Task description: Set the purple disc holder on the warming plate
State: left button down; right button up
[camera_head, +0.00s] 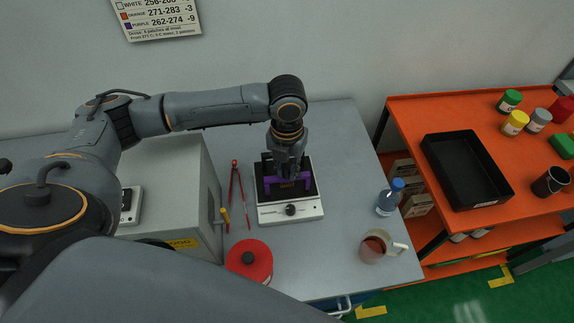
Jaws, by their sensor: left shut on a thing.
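The warming plate (291,211) is a white box with a black top and a dark front knob, standing on the grey table. The purple disc holder (272,181) is at the black top of the plate, partly hidden by my gripper. My left gripper (288,176) points down from above and is shut on the purple disc holder. I cannot tell whether the holder touches the plate or hangs just above it. My right gripper is not in view.
A red-lidded pot (249,261), a blue-capped bottle (389,198) and a mug (376,246) stand nearby. A grey box (170,180) is at left. An orange cart (405,112) holds a black tray (482,198).

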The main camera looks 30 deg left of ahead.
pick_arm(q)
jog(key=shift+f, duration=0.3)
dwell(0.6)
jog(key=c, duration=1.2)
grip_release()
jog(key=shift+o, duration=0.7)
jog(key=o, duration=0.5)
jog(key=shift+c, duration=0.2)
jog(key=shift+r, duration=0.15)
notch_tip(320, 180, up, 7)
jog(key=p, duration=0.8)
jog(key=shift+s+d+f, duration=0.1)
jog(key=shift+f, duration=0.1)
